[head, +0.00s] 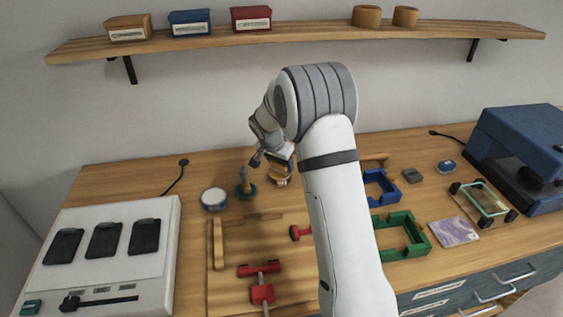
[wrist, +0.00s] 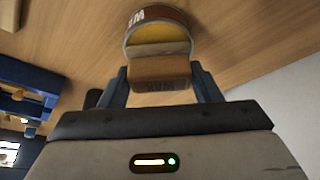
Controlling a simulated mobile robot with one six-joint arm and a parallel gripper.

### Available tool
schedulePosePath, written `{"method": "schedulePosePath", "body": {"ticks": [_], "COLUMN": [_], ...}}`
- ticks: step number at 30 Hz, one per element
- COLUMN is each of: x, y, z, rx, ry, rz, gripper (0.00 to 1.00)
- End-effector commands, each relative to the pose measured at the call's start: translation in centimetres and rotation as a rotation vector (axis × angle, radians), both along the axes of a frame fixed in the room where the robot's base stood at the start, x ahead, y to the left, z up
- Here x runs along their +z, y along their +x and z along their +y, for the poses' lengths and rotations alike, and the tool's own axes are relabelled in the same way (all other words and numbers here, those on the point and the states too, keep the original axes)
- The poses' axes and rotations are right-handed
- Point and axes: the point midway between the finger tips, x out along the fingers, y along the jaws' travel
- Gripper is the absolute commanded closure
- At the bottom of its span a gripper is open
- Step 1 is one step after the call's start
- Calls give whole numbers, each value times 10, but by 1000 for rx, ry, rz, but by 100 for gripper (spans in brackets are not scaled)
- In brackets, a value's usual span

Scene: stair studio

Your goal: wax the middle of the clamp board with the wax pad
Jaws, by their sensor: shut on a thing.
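My gripper (wrist: 160,82) is shut on the wax pad (wrist: 160,72), a brown block marked WAX, held between its two fingers. An open round wax tin (wrist: 158,28) with yellow wax inside is just beyond the pad in the wrist view; I cannot tell whether they touch. In the head view my gripper (head: 268,157) is over the back of the bench beside the tin (head: 281,179), partly covering it. The wooden clamp board (head: 256,237) lies nearer the front, with red clamps at its front and right. My arm hides part of its right side.
A white panel (head: 95,215) with dark pads stands left. A white-topped round tin (head: 214,198) and a green-based knobbed tool (head: 244,185) stand behind the board. Blue (head: 383,188) and green (head: 410,240) frames lie right of my arm. A shelf (head: 310,35) hangs above.

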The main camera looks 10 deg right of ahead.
Motion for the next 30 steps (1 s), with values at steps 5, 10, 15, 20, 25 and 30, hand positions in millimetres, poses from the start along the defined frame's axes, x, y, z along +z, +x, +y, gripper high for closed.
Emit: {"method": "schedulePosePath", "body": {"ticks": [5, 10, 15, 20, 25, 30], "x": [-2, -4, -6, -7, -9, -10], "y": [0, 0, 0, 0, 0, 0], "z": [0, 0, 1, 1, 1, 1], "rx": [0, 1, 1, 1, 1, 1], "ry": [0, 0, 0, 0, 0, 0], "rz": [0, 0, 0, 0, 0, 0], "gripper": [61, 61, 61, 61, 61, 61]}}
